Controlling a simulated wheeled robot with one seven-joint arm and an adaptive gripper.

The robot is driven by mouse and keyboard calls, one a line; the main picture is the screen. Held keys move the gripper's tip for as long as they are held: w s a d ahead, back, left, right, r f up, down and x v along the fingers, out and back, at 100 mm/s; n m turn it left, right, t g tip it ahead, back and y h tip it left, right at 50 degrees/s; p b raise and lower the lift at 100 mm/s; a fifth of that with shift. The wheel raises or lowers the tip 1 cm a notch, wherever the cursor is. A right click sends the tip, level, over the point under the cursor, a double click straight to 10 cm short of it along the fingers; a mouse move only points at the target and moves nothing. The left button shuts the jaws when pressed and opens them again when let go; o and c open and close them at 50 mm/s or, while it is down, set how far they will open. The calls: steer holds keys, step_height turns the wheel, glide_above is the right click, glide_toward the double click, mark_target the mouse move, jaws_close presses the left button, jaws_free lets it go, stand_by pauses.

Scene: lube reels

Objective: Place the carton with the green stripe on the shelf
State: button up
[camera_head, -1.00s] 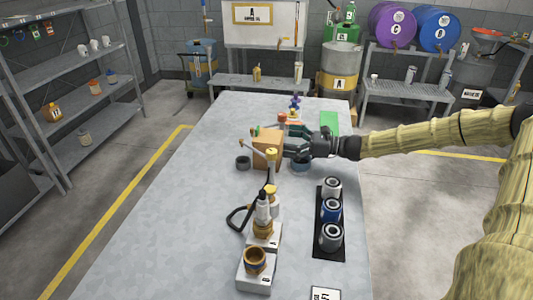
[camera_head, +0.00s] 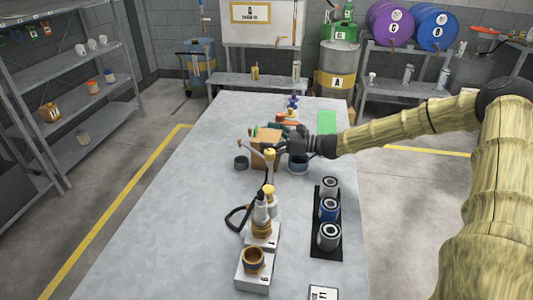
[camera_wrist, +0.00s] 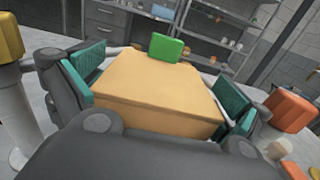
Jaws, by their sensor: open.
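A tan carton (camera_head: 260,161) stands on the grey table, partly hidden by my gripper and a valve lever. In the wrist view the carton (camera_wrist: 155,85) lies between my two teal-padded fingers. My gripper (camera_wrist: 160,95) is open, with one finger on each side of the carton; I cannot tell whether the pads touch it. In the head view my gripper (camera_head: 277,147) reaches the carton from the right. A small green piece (camera_wrist: 166,47) shows at the carton's far end; I cannot tell whether it is the stripe. A grey shelf rack (camera_head: 75,80) stands at the left.
A dark round part (camera_head: 241,162) sits left of the carton and a blue can (camera_head: 298,166) right of it. A pump fitting (camera_head: 262,215) and a black tray (camera_head: 327,250) with filters stand nearer. The table's left side is clear. An orange block (camera_wrist: 290,110) shows beside my right finger.

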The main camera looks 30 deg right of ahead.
steer(key=c, duration=1.3)
steer(key=shift+r, duration=0.1)
steer(key=shift+c, duration=0.2)
